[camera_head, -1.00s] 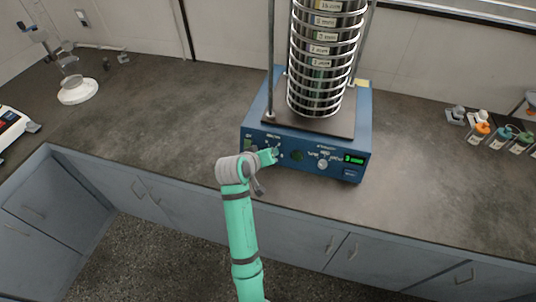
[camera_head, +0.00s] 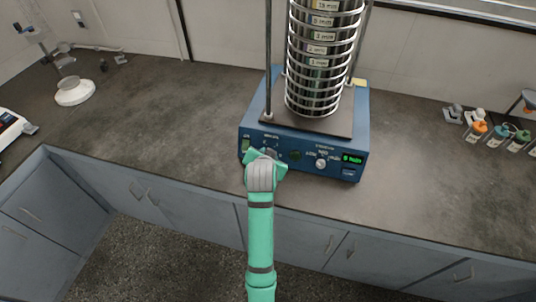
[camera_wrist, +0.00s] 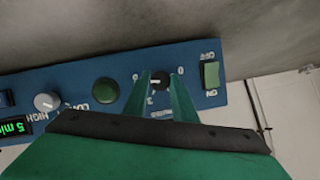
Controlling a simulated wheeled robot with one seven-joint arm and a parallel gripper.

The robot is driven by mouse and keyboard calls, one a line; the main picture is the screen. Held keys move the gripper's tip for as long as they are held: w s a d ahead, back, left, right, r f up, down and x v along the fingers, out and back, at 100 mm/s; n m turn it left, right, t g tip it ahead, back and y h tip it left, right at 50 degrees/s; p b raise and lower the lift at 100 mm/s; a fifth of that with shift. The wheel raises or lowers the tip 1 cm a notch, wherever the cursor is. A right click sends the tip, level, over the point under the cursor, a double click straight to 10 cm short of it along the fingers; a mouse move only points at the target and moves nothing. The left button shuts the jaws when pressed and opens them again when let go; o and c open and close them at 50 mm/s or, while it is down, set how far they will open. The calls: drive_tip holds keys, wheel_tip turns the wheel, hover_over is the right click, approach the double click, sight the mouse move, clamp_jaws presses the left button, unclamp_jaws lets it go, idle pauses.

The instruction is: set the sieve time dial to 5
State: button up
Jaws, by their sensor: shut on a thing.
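The blue sieve shaker (camera_head: 350,171) stands on the counter with its control panel facing me. In the wrist view the dark time dial (camera_wrist: 159,82), with a white pointer mark, sits between the fingers of my gripper (camera_wrist: 162,80), which is shut on it. In the head view my gripper (camera_head: 267,155) is at the left part of the panel and hides the dial. The green display (camera_wrist: 14,127) reads "5 min" in the wrist view; it is small in the head view (camera_head: 352,159).
In the wrist view a green round button (camera_wrist: 106,90) and a silver intensity knob (camera_wrist: 46,102) lie left of the dial, and a green on/off switch (camera_wrist: 211,74) lies right. A sieve stack (camera_head: 318,65) stands on the shaker. Bottles (camera_head: 497,136) stand far right.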

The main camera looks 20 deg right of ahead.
drive_tip(key=shift+m, duration=0.4)
idle(0.3)
drive_tip(key=o, duration=1)
drive_tip(key=shift+o, duration=0.2)
drive_tip(key=shift+s+r, duration=0.1)
drive_tip(key=v, duration=1)
drive_tip(key=shift+s, duration=0.3)
